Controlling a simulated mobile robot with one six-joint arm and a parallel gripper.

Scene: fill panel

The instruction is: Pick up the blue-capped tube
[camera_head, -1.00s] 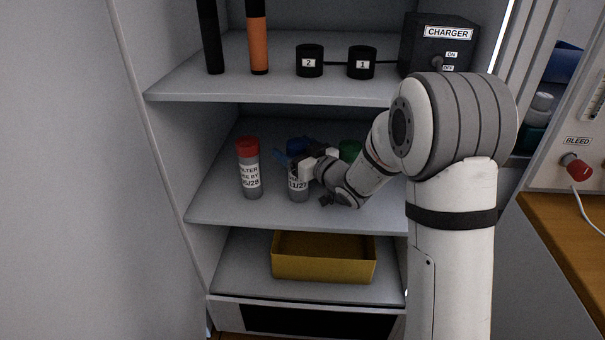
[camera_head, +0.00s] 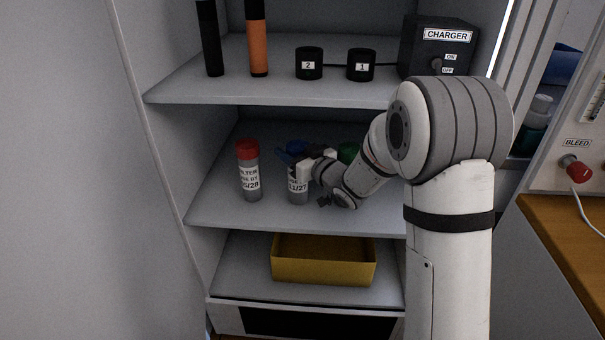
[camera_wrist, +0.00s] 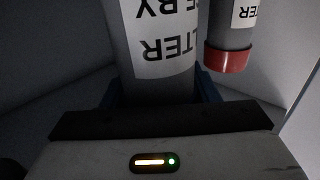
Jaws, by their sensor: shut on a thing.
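The blue-capped tube (camera_head: 297,188) stands upright on the middle shelf, its blue cap (camera_head: 296,147) partly hidden by my gripper. Its label reads 11/27 at the bottom. My gripper (camera_head: 290,160) reaches in from the right and is shut on this tube just below the cap. In the wrist view, the grey tube body (camera_wrist: 155,85) with its white label stands between my blue fingertips (camera_wrist: 158,92); its cap is out of sight there. I see no clear gap between the tube and the shelf.
A red-capped tube (camera_head: 249,175) stands close on the left, also in the wrist view (camera_wrist: 228,55). A green-capped tube (camera_head: 348,152) is mostly hidden behind my wrist. The upper shelf (camera_head: 280,90) is overhead. A yellow bin (camera_head: 323,267) sits below.

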